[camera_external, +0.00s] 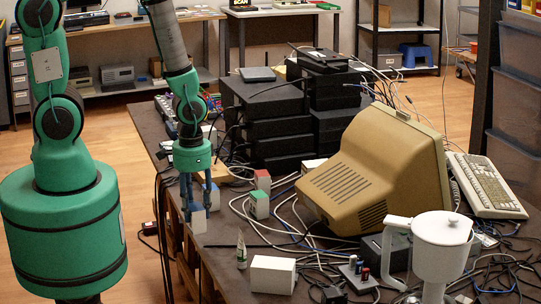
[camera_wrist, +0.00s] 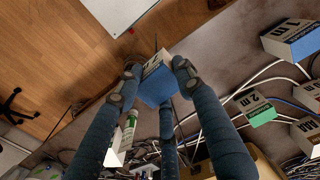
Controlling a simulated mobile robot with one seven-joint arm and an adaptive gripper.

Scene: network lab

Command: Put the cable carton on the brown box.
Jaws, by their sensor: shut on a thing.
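My gripper (camera_external: 197,200) points down at the left edge of the dark table. Its fingers are shut on a small white and blue cable carton (camera_external: 198,222). In the wrist view the carton (camera_wrist: 157,85) sits between the fingertips (camera_wrist: 155,72), its blue face toward the camera. I cannot tell whether it touches the table. I cannot pick out the brown box with certainty; a low tan shape (camera_external: 232,171) shows partly behind my gripper.
A green and white carton (camera_external: 260,205) and a red and white one (camera_external: 262,180) stand to the right. A small bottle (camera_external: 241,252) and a white box (camera_external: 272,274) are nearer the camera. A beige monitor (camera_external: 375,170), black equipment (camera_external: 280,120) and loose cables crowd the table.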

